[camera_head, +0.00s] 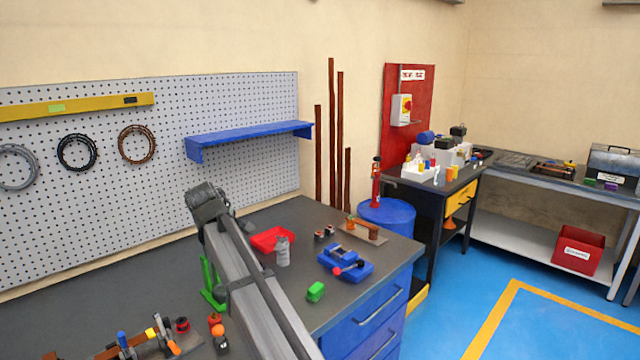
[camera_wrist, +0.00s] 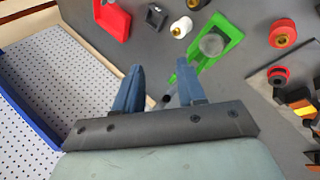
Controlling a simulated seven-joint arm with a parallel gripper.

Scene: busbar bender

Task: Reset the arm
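My gripper shows in the wrist view (camera_wrist: 160,70) with its two blue fingers apart and nothing between them. It hangs above the grey bench top (camera_head: 100,290), and its fingers point toward a green frame (camera_wrist: 222,36) with a grey round part on it. I cannot tell the exact height above the bench. In the head view my arm reaches up over the bench from the bottom middle. The fingers are not clear there. The green frame also shows in the head view (camera_head: 208,283), partly hidden behind my arm.
Several small tools and coloured parts (camera_head: 160,337) lie at the front left. A pegboard (camera_head: 110,190) with a blue shelf (camera_head: 250,138) stands behind.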

